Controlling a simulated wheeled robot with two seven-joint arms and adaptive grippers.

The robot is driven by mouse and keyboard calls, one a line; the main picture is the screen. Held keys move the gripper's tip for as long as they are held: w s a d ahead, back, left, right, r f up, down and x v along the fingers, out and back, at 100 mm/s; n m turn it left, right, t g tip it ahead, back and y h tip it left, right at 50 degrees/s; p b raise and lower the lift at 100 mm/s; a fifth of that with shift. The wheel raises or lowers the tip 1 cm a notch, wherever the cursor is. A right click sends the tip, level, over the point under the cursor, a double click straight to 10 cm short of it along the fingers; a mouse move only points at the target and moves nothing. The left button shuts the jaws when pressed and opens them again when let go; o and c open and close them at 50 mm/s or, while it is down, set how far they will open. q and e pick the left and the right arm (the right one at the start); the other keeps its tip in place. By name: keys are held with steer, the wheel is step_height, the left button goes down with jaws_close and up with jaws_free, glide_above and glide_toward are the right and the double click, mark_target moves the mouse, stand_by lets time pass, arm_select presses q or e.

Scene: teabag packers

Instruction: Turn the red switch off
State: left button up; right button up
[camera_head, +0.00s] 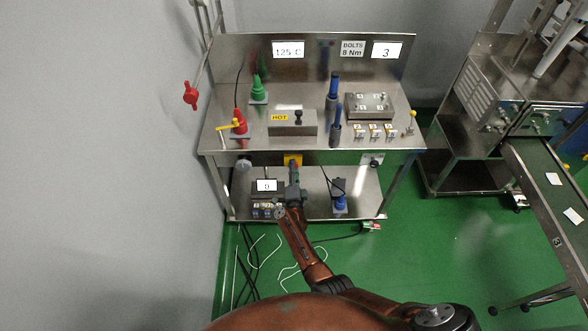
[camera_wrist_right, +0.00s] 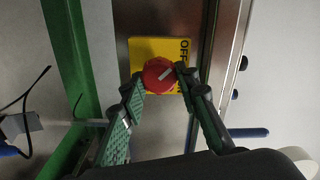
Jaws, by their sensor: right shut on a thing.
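The red switch (camera_wrist_right: 158,74) is a round knob with a pale pointer bar, on a yellow plate (camera_wrist_right: 150,48) lettered OFF, in the right wrist view. The pointer lies slanted across the knob. My right gripper (camera_wrist_right: 161,82) has its two fingers on either side of the knob, shut on it. In the head view the yellow plate (camera_head: 292,158) shows under the workbench's front edge, with my right gripper (camera_head: 294,168) in front of it, hiding the knob. My left gripper is not in view.
The steel workbench (camera_head: 268,149) carries green, red and blue tools and a bolt block (camera_head: 370,103). Its lower shelf (camera_head: 318,205) holds a small display (camera_head: 267,185) and a blue device (camera_head: 339,203). Cables lie on the green floor. A conveyor (camera_head: 535,170) stands at the right.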

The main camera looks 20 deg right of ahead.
steer(key=shift+f, duration=0.1)
steer(key=o, duration=1.2)
steer(key=shift+c, duration=0.2)
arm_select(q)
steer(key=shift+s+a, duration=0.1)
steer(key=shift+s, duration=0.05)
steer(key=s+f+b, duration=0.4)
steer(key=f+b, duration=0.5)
arm_select(e)
steer(key=s+a+m+p, duration=0.2)
steer(key=s+m, duration=0.5)
steer(key=m, duration=1.1)
arm_select(q)
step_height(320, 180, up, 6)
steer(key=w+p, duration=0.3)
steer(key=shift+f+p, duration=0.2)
steer(key=shift+p, duration=0.1)
arm_select(e)
steer(key=s+f+n+g+y, duration=0.1)
steer(key=s+f+n+y, duration=0.1)
steer(key=s+f+n, duration=0.5)
steer(key=s+d+f+n+g+y, duration=0.1)
steer(key=s+f+n, duration=0.6)
steer(key=f, duration=0.8)
steer(key=shift+s+f+n+g+y, duration=0.4)
steer(key=shift+n+g+y, duration=0.3)
steer(key=shift+n, duration=0.4)
